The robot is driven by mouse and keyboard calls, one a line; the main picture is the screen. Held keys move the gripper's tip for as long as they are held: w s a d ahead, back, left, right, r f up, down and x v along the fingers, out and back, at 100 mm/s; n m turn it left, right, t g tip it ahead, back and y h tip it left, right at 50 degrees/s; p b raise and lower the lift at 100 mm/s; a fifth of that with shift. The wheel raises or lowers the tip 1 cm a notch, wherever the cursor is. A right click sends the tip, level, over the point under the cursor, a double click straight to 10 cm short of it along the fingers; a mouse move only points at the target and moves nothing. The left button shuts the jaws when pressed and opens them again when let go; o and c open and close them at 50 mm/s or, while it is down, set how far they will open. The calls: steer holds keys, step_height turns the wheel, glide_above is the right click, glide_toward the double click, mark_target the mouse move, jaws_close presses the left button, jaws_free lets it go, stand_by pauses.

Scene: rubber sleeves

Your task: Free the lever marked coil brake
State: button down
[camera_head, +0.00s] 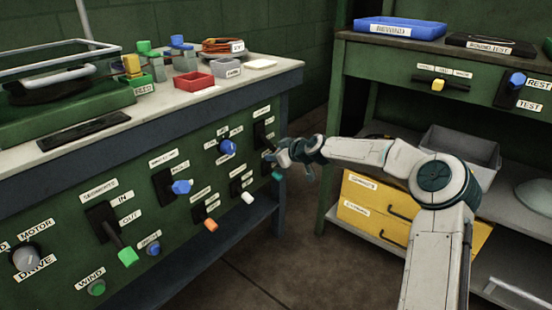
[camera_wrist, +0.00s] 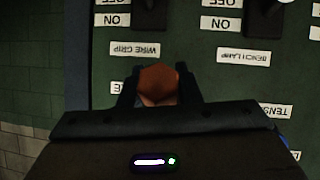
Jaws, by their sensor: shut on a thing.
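My gripper (camera_head: 286,158) is at the right end of the green panel, in front of a black lever plate (camera_head: 259,134). A dark lever rod runs from this plate down to my jaws. In the wrist view my gripper (camera_wrist: 158,88) is shut on an orange-brown knob (camera_wrist: 160,80). The knob is hidden by the jaws in the head view. The label above that plate (camera_head: 262,111) is too small to read, so I cannot tell whether it says coil brake. No readable coil brake label shows in either view.
The wrist view is upside down and shows a WIRE GRIP label (camera_wrist: 134,49) and a BENCH LAMP label (camera_wrist: 244,57). Close below my gripper is a teal lever (camera_head: 278,175). A white lever (camera_head: 247,198), an orange lever (camera_head: 211,225) and a blue knob (camera_head: 227,147) are to the left.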

steer(key=shift+a, duration=0.2)
steer(key=c, duration=1.1)
jaws_free()
steer(key=shift+a+f, duration=0.1)
steer(key=shift+a, duration=0.05)
steer(key=shift+o, duration=0.2)
steer(key=shift+d, duration=0.25)
steer(key=p+v, duration=0.4)
steer(key=v, duration=0.9)
steer(key=shift+s+d+r, duration=0.25)
